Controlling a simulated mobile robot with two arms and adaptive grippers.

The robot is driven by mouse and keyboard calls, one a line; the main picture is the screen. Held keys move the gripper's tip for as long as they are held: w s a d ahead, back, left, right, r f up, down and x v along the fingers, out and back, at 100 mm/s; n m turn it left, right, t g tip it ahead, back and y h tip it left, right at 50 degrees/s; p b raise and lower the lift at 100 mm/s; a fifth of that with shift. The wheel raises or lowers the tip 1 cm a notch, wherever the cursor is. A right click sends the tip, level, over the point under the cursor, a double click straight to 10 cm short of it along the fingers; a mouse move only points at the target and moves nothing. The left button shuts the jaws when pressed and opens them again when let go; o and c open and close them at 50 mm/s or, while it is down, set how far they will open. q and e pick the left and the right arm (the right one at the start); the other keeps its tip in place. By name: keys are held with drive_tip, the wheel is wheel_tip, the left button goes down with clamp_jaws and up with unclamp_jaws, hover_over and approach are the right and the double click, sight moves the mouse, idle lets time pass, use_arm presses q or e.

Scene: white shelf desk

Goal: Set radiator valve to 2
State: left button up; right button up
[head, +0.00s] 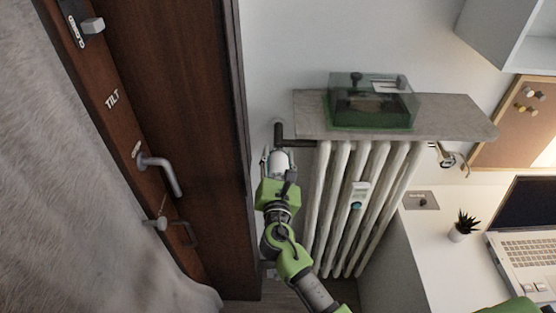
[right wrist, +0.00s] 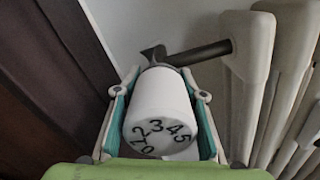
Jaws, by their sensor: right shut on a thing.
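The radiator valve is a white knob (right wrist: 160,112) with black numbers on its end face, filling the middle of the right wrist view. The digits 2, 3, 4 and 5 are readable, with 3 and 4 near the top of the face. A dark pipe fitting (right wrist: 190,54) runs from the knob to the radiator (head: 345,200). In the head view the white knob (head: 281,160) sits left of the radiator. My right gripper (head: 279,158) has its fingers on both sides of the knob and is shut on it. No left gripper is visible.
A brown wooden door (head: 185,120) with a grey handle (head: 162,173) stands close on the left. A stone shelf (head: 455,118) above the radiator holds a green glass box (head: 370,112). A desk with a laptop (head: 525,245) and small plant (head: 463,228) is at right.

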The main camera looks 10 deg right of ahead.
drive_tip(key=m+b, duration=0.2)
drive_tip(key=m, duration=0.1)
drive_tip(key=shift+f, duration=0.2)
drive_tip(key=shift+r+m+b, duration=0.15)
drive_tip(key=shift+m+b, duration=1)
drive_tip(key=shift+m, duration=0.75)
drive_tip(key=o, duration=1.1)
drive_tip(key=shift+o, duration=0.2)
drive_tip(key=v, duration=1.2)
